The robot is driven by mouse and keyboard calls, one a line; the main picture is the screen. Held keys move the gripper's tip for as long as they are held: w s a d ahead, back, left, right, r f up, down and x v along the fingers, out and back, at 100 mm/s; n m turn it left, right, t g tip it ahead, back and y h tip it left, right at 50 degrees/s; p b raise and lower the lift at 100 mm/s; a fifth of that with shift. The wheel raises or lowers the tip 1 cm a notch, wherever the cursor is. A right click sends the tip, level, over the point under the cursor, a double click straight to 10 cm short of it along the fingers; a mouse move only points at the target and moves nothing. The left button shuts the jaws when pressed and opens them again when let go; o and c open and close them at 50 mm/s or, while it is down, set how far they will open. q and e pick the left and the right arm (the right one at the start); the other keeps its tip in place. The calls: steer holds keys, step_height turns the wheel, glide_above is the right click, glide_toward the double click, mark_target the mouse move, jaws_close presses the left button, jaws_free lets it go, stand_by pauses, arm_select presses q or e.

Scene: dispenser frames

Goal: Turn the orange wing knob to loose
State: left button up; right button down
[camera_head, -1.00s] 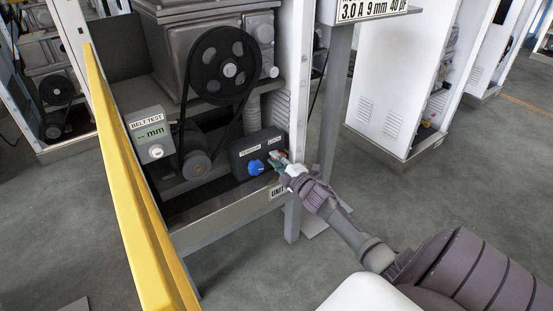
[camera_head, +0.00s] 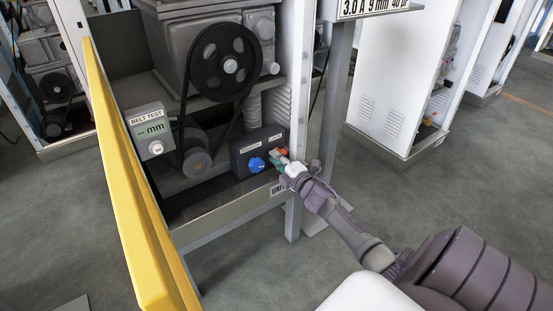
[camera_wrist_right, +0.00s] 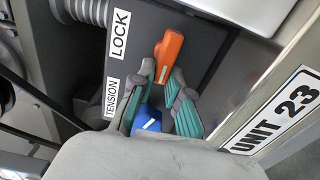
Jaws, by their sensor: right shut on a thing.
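The orange wing knob (camera_wrist_right: 170,46) sits beside the LOCK label on the dark control box, its wing slanting from upper right to lower left in the wrist view. It also shows as a small orange patch in the head view (camera_head: 281,150). My right gripper (camera_wrist_right: 163,76) has its teal-padded fingers on either side of the wing's lower end and is shut on it. The hand also shows at the box in the head view (camera_head: 279,160). The blue knob (camera_head: 257,164) is to its left, under the TENSION label. My left gripper is not in view.
The dark box (camera_head: 240,160) stands inside the open UNIT 23 cabinet. A BELT TEST meter (camera_head: 150,130) showing dashes and "mm" stands left, near a black belt and pulley (camera_head: 208,70). A yellow rail (camera_head: 118,190) runs along the left. The cabinet's white post stands right of the box.

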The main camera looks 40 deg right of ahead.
steer(key=c, duration=1.2)
jaws_free()
steer(key=shift+d+r, duration=0.1)
steer(key=shift+d, duration=0.15)
steer(key=shift+o, duration=0.3)
steer(key=shift+s+a, duration=0.1)
steer(key=shift+s+f, duration=0.2)
steer(key=shift+s, duration=0.05)
steer(key=s+a, duration=0.1)
steer(key=s, duration=1)
steer(key=shift+s, duration=0.15)
steer(key=shift+a+r, duration=0.1)
